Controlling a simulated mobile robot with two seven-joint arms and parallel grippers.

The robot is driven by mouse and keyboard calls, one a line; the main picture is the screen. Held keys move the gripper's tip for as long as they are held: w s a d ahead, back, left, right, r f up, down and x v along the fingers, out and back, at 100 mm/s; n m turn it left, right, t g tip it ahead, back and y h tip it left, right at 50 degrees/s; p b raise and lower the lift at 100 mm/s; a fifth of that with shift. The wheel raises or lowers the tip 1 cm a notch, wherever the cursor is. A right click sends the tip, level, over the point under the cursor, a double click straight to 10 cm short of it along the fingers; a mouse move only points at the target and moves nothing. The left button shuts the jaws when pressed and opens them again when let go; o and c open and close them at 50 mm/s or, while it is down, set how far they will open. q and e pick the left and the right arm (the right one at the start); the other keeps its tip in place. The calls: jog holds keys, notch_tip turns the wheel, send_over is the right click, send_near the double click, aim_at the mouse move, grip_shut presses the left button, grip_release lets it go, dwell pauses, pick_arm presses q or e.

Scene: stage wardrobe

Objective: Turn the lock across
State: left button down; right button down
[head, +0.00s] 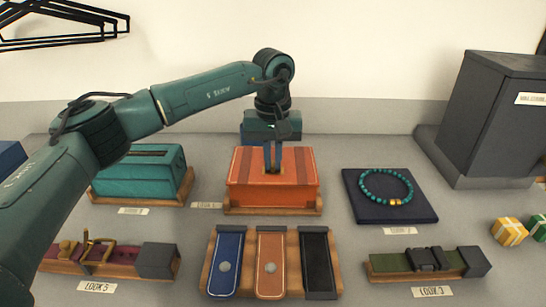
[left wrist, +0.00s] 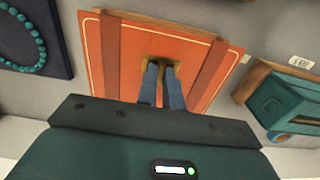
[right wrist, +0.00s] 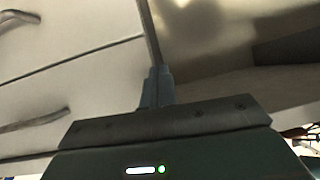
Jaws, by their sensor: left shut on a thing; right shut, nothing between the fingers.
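The orange case (head: 275,195) with darker straps stands on a wooden base in the middle of the table. My left gripper (head: 273,171) points down onto its top from behind. In the left wrist view the two fingers (left wrist: 161,72) are shut on the lock at the brass plate (left wrist: 146,80) in the case's top. The fingers hide most of the lock, so I cannot tell which way it is turned. My right gripper (right wrist: 157,78) is shut and empty, away from the table objects, facing pale panels with handles.
A teal case (head: 140,172) stands left and a teal bead bracelet (head: 362,185) lies on a dark pad at right. In front are a three-strap board (head: 292,233) and two belts on wooden bases. A grey cabinet (head: 490,115) stands at the back right.

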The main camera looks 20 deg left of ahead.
aim_at(273, 164)
pick_arm(q)
jog(key=c, duration=1.5)
grip_release()
jog(key=shift+c, duration=0.2)
jog(key=shift+r, duration=0.1)
notch_tip(273, 164, up, 13)
